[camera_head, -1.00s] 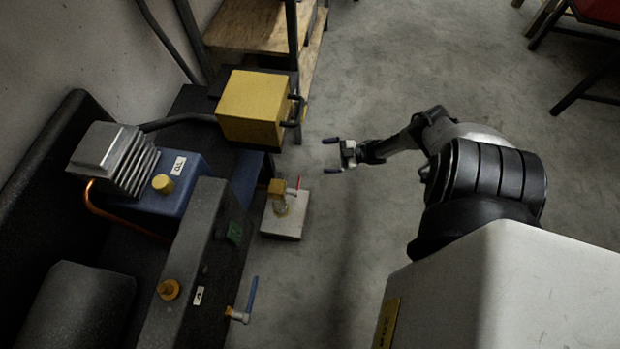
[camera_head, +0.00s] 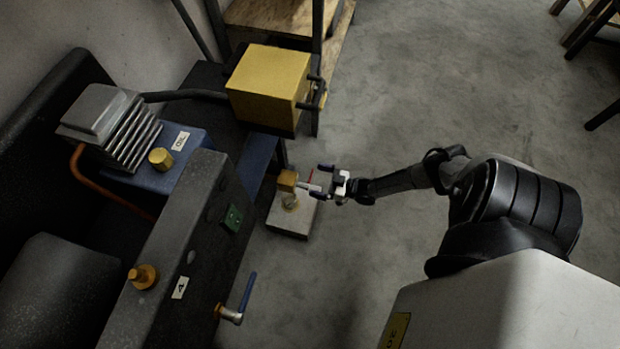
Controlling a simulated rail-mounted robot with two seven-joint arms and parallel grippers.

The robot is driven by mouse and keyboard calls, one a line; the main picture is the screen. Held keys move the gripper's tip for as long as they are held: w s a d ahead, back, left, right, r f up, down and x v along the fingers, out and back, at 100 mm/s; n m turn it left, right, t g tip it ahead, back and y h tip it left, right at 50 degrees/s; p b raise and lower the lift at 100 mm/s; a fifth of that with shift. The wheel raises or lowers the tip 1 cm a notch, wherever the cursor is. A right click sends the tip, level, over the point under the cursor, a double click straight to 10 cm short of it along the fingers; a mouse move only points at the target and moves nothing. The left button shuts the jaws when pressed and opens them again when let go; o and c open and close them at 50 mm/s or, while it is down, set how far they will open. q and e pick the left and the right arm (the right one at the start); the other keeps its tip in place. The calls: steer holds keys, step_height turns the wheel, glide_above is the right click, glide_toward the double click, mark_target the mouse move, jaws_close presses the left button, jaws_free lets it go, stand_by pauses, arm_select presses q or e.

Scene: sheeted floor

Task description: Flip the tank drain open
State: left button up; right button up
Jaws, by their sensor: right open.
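A brass valve (camera_head: 288,182) with a small red handle (camera_head: 310,177) stands on a pale block (camera_head: 291,220) on the floor. My right gripper (camera_head: 323,181) is open just right of this valve, its fingers pointing left toward it. The fingers are close to the red handle; I cannot tell whether they touch it. A second valve with a blue lever (camera_head: 247,292) sticks out of the dark machine's side lower in the view, its lever pointing up. No label shows which valve is the tank drain. My left gripper is not in view.
The dark machine body (camera_head: 180,245) fills the left, with a blue unit (camera_head: 185,160) and a finned grey head (camera_head: 105,125). A yellow box (camera_head: 268,83) stands behind the brass valve.

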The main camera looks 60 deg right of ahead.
mark_target(310, 178)
steer(key=shift+b+x, duration=0.5)
steer(key=shift+x, duration=1.25)
steer(key=shift+c, duration=0.3)
